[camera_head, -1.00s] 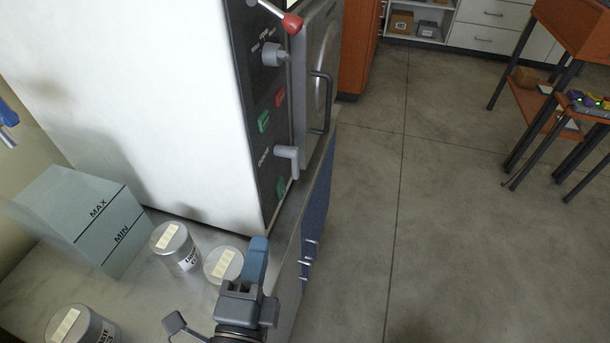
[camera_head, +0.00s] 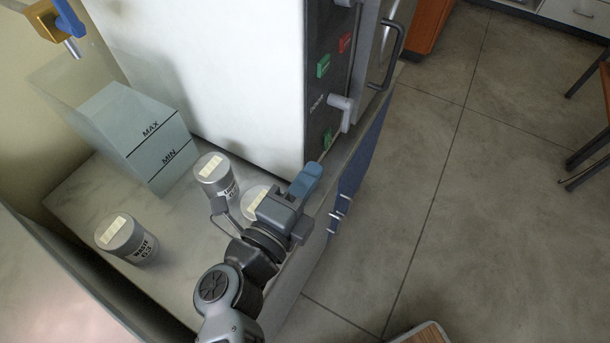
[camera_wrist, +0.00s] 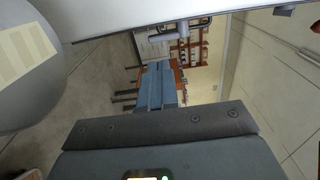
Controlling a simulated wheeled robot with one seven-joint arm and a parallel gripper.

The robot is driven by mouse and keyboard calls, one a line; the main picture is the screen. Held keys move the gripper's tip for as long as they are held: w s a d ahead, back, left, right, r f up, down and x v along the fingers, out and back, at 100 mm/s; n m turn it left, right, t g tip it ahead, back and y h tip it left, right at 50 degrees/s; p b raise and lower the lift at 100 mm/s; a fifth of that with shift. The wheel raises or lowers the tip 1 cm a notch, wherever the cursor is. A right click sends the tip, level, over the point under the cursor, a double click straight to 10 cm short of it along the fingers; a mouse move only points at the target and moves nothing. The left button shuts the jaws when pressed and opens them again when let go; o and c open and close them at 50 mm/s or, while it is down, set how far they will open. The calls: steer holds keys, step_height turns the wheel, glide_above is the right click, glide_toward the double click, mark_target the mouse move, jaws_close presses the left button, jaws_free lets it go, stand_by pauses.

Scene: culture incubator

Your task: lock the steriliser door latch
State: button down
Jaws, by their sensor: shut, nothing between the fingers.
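The steriliser (camera_head: 215,75) is a large white box on the bench, with a dark control panel (camera_head: 322,95) on its right-hand face. Its door is partly in view at the top, with a dark bar handle (camera_head: 392,55). A grey lever (camera_head: 340,110) sticks out low on the panel; I cannot tell which fitting is the latch. My gripper (camera_head: 308,178) has blue fingers, shut and empty. It is in front of the panel's lower end, below the grey lever and apart from it. The closed fingers (camera_wrist: 160,85) also show in the wrist view.
Labelled grey canisters stand on the bench, one by the steriliser (camera_head: 214,172), one behind my gripper (camera_head: 256,198), one further left (camera_head: 122,238). Open floor (camera_head: 500,200) lies to the right.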

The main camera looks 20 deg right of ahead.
mark_target(344, 126)
steer(key=p+x, duration=0.1)
steer(key=x, duration=0.9)
steer(key=shift+d+p, duration=0.1)
steer(key=shift+p, duration=0.3)
steer(key=shift+w, duration=0.1)
